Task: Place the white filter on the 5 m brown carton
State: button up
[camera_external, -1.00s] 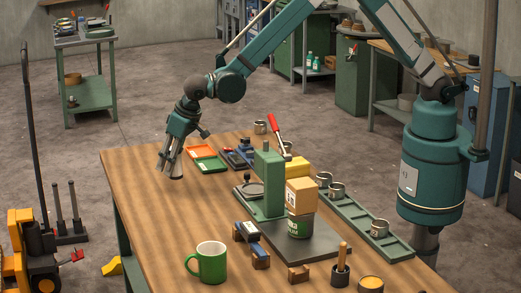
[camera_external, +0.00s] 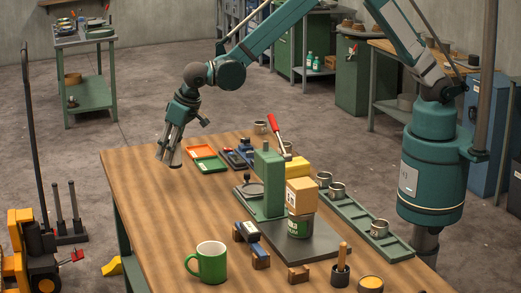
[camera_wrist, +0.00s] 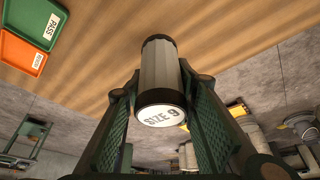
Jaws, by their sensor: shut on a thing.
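My gripper (camera_external: 169,156) is above the far left part of the wooden table. In the wrist view its green-padded fingers are closed around a pale grey-white cylinder (camera_wrist: 159,68) with black end bands. Its near end is white and reads something like "SIZE 9". This looks like the white filter; in the external view it is too small to make out clearly. A small brown carton (camera_external: 302,191) sits on top of a green can (camera_external: 300,225) at the table's middle right, well apart from my gripper. Its print is too small to read.
Orange (camera_external: 201,153) and green (camera_external: 209,165) trays lie right of my gripper. A green press (camera_external: 268,185) with a red-handled lever (camera_external: 274,125) stands left of and behind the carton. A green mug (camera_external: 210,263) stands at the front. The table's left middle is clear.

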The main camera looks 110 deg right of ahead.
jog(key=s+a+r+n, duration=0.1)
jog(key=s+a+r, duration=0.15)
jog(key=a, duration=0.45)
jog(key=s+a+r, duration=0.1)
jog(key=a+r, duration=0.2)
jog(key=a, duration=0.3)
notch_tip(320, 180, up, 13)
jog(key=n+t+y, duration=0.1)
jog(key=n+y, duration=0.1)
jog(key=n, duration=0.2)
send_over(295, 183)
jog(key=shift+r+p, duration=0.1)
jog(key=shift+p, duration=0.25)
jog(key=shift+f, duration=2.95)
jog(key=shift+f, duration=0.15)
jog(key=shift+f, duration=1.95)
jog(key=shift+f, duration=0.15)
